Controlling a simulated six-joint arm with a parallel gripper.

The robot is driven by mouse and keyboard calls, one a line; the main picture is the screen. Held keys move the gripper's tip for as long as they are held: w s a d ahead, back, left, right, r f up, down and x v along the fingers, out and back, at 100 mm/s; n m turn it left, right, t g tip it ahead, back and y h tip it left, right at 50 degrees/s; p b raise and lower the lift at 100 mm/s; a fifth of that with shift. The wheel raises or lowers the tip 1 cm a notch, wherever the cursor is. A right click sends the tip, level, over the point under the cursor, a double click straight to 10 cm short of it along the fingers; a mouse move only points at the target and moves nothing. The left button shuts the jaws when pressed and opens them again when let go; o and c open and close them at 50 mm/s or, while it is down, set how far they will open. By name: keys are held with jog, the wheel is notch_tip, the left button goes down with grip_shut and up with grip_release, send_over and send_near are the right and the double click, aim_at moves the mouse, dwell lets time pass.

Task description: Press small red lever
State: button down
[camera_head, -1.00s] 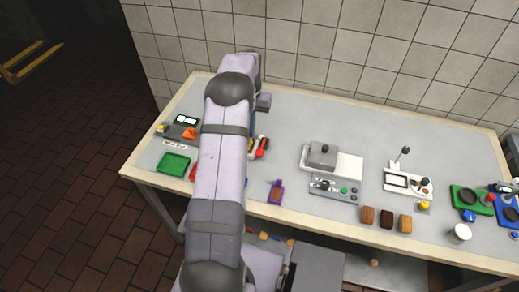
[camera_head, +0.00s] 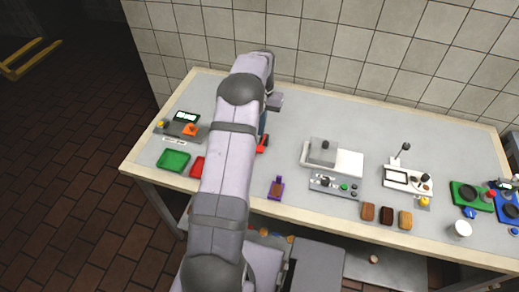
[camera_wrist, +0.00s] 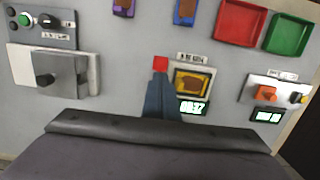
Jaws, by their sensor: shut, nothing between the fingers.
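The small red lever (camera_wrist: 160,64) shows in the wrist view as a red block at the upper left of a device with a yellow and brown panel (camera_wrist: 193,82) and a lit display (camera_wrist: 193,107). A red part (camera_head: 262,144) also shows beside my arm in the head view. My gripper (camera_wrist: 159,84) is shut and empty, with its blue-grey fingers pointing at the lever. The fingertips appear just at the lever's near edge; I cannot tell whether they touch. My arm hides most of this device in the head view.
A red tray (camera_wrist: 241,22) and a green tray (camera_wrist: 288,33) lie nearby. A device with an orange knob (camera_wrist: 265,93) stands to one side, and a grey press-like machine (camera_wrist: 60,75) to the other. Brown blocks (camera_head: 386,215) lie near the table's front edge.

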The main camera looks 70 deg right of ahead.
aim_at(260, 147)
jog(key=shift+a+f+b, duration=0.15)
jog(key=shift+f+b, duration=0.8)
jog(key=shift+f, duration=0.55)
jog(key=shift+a+f+b, duration=0.15)
jog(key=shift+f+b, duration=0.8)
jog(key=shift+f, duration=0.5)
jog(key=shift+f+b, duration=0.85)
jog(key=shift+f, duration=0.65)
jog(key=shift+d+r, duration=0.35)
jog(key=shift+d, duration=0.4)
jog(key=shift+d+r, duration=0.3)
jog(key=shift+d, duration=0.45)
jog(key=shift+d+r, duration=0.1)
jog(key=shift+r, duration=0.4)
jog(key=shift+d+r+b, duration=0.15)
jog(key=shift+r+b, duration=0.8)
jog(key=shift+r, duration=2.3)
